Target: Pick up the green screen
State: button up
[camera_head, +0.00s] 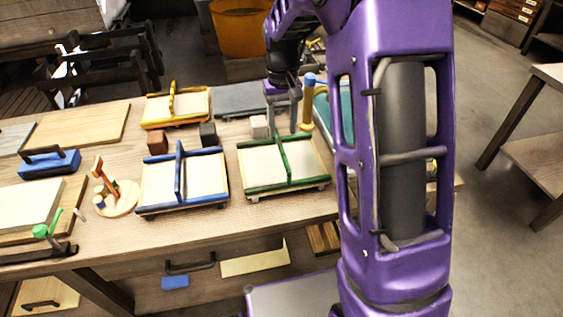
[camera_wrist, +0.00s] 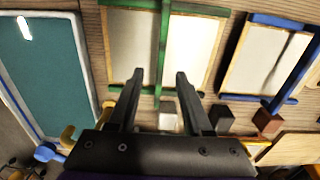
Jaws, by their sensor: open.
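The green screen (camera_head: 262,165) is a pale panel with green edge rails and an upright green bar across its middle. It lies flat on the workbench, right of the blue screen (camera_head: 157,185). My gripper (camera_head: 283,125) is above the bench at the green screen's far edge, pointing down, open and empty. In the wrist view the green screen (camera_wrist: 126,45) lies beyond the fingertips. Its green middle bar lines up with the gap between the open fingers (camera_wrist: 158,78). I see no contact. My arm hides the area right of the green screen in the head view.
A yellow screen (camera_head: 182,106) lies behind. Small blocks, one white (camera_head: 259,127), one dark grey (camera_head: 208,134) and one brown (camera_head: 157,143), stand between the screens. A teal panel (camera_wrist: 50,70) and a blue-topped yellow post (camera_head: 308,100) are close to my gripper.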

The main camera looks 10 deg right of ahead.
aim_at(281, 146)
jog(key=f, duration=0.5)
jog(key=f+b, duration=0.1)
jog(key=f, duration=0.2)
jog(key=shift+w+a, duration=0.1)
jog(key=shift+w, duration=0.25)
grip_shut()
jog(key=shift+r, duration=0.1)
